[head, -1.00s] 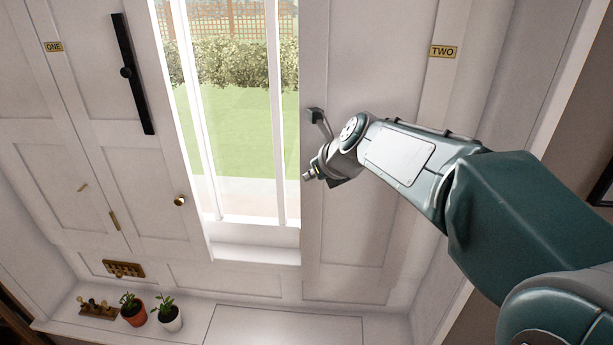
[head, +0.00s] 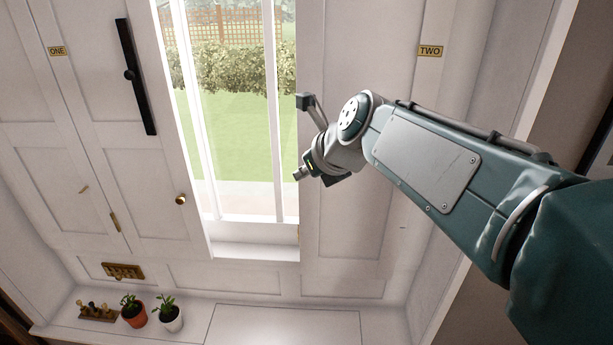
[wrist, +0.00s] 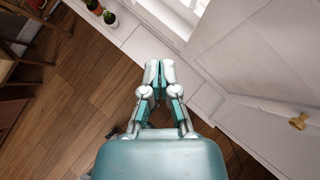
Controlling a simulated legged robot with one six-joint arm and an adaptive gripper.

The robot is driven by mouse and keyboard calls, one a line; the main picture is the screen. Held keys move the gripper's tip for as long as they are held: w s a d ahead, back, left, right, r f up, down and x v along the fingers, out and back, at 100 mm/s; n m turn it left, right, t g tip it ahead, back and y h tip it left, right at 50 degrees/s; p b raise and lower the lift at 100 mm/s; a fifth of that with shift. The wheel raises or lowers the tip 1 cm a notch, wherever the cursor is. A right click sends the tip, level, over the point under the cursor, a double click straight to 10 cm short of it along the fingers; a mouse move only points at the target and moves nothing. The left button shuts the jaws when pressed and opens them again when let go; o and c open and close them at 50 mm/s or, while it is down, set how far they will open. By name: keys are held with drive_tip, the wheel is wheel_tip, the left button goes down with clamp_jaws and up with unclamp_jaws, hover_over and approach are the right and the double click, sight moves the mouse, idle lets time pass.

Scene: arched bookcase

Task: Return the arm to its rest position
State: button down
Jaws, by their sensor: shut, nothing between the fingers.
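My arm reaches in from the right in the head view. Its end, with my gripper (head: 300,174), is in front of the edge between the window opening and the white panel on its right. In the wrist view my gripper (wrist: 159,66) is shut, with its fingertips together and nothing between them. It points out over the white ledge and the wooden floor. No contact with the window or panels can be made out.
A plaque marked TWO (head: 430,51) is on the right, one marked ONE (head: 57,51) on the left. The left door has a black handle (head: 136,76) and a brass knob (head: 181,199). Two potted plants, one in a terracotta pot (head: 133,316), stand on the ledge.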

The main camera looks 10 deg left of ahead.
drive_tip(key=s+d+f+n+h, duration=0.3)
drive_tip(key=s+d+f+n, duration=0.2)
drive_tip(key=s+d+n, duration=0.5)
drive_tip(key=s+d+f+n+h, duration=0.3)
drive_tip(key=s+d+f+n, duration=0.3)
drive_tip(key=s+d+n, duration=0.5)
drive_tip(key=d+n, duration=0.4)
drive_tip(key=n, duration=0.1)
drive_tip(key=shift+d+h, duration=0.2)
drive_tip(key=shift+h, duration=0.2)
drive_tip(key=shift+w, duration=0.1)
